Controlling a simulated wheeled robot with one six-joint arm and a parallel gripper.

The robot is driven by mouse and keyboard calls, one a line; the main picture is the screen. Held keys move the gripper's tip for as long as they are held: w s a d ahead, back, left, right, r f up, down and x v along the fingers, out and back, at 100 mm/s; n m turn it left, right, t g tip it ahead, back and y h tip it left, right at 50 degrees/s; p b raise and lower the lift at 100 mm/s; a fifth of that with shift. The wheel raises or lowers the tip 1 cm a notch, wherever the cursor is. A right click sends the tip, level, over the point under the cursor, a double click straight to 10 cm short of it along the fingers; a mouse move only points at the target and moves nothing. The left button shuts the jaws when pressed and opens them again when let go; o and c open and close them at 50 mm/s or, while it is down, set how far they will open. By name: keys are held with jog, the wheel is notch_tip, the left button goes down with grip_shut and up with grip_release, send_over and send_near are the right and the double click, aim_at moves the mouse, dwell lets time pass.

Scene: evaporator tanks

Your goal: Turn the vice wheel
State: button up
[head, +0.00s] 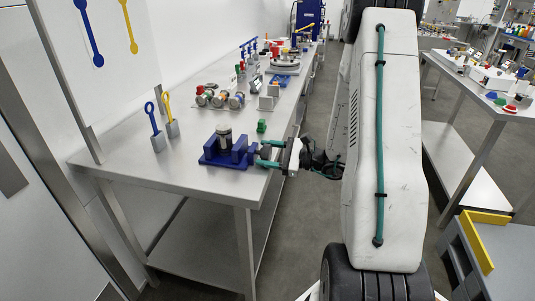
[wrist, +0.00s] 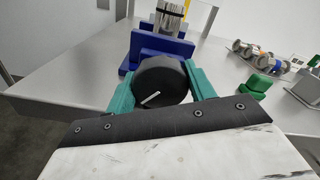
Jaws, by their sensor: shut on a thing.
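The blue vice (head: 226,150) stands near the front right edge of the metal table and holds a metal cylinder (head: 224,135) upright between its jaws. In the wrist view the vice (wrist: 166,46) is straight ahead, with the cylinder (wrist: 168,18) in it. The black vice wheel (wrist: 161,82) with a white mark on its face sits on the near side of the vice. My gripper (wrist: 161,88) has its teal fingers on both sides of the wheel, shut on it. In the head view my gripper (head: 268,154) reaches in from the right; the wheel is mostly hidden there.
A small green object (head: 261,126) stands on the table close behind my gripper. Blue and yellow tools (head: 153,125) stand in holders at the left. Several coloured rollers (head: 219,98) lie farther back. Bare tabletop (head: 120,150) lies left of the vice.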

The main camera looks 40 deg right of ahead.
jog(key=o, duration=1)
jog(key=v, duration=0.7)
jog(key=shift+s+d, duration=0.25)
jog(key=shift+s, duration=0.05)
